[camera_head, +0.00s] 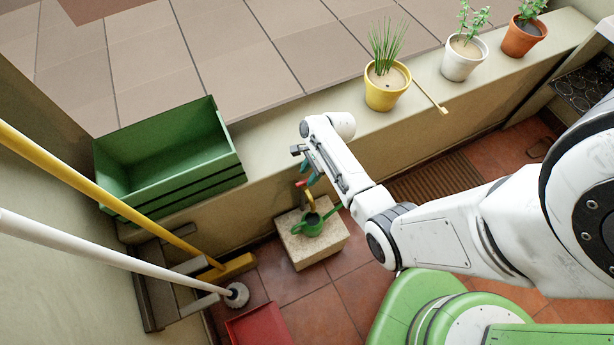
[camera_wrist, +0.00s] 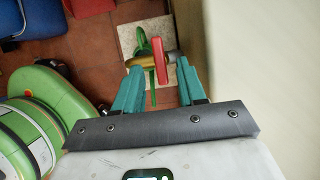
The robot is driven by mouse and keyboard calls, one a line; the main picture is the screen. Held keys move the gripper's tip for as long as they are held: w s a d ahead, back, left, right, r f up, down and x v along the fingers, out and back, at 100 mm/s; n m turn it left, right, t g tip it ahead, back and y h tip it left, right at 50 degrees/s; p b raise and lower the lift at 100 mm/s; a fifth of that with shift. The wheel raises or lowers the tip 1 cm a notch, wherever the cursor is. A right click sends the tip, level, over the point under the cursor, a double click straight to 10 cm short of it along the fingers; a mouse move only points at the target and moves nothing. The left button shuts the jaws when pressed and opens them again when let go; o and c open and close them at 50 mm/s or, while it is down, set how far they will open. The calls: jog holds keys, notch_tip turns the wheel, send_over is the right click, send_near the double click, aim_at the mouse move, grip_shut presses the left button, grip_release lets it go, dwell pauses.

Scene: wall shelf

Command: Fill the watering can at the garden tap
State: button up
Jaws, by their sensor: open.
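The green watering can (camera_head: 308,226) stands on a pale stone block (camera_head: 328,246) against the low wall. The brass tap (camera_head: 310,199) with its red handle (camera_head: 302,184) is just above the can. In the wrist view the red handle (camera_wrist: 159,57) and brass body (camera_wrist: 136,60) show ahead of my fingertips, with parts of the green can (camera_wrist: 147,40) below. My gripper (camera_head: 310,172) is open, its teal fingers pointing down above the tap. In the wrist view my gripper (camera_wrist: 157,69) has the handle's near end between its fingers; I cannot tell whether they touch. Water is not visible.
A green crate (camera_head: 170,163) and yellow (camera_head: 386,93), white (camera_head: 462,60) and terracotta (camera_head: 522,38) pots stand along the wall top. A yellow broom (camera_head: 110,200) and white-handled mop (camera_head: 120,262) lean left. A red container (camera_head: 262,326) sits on the tiled floor.

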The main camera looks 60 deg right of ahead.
jog(key=shift+x, duration=0.9)
grip_shut()
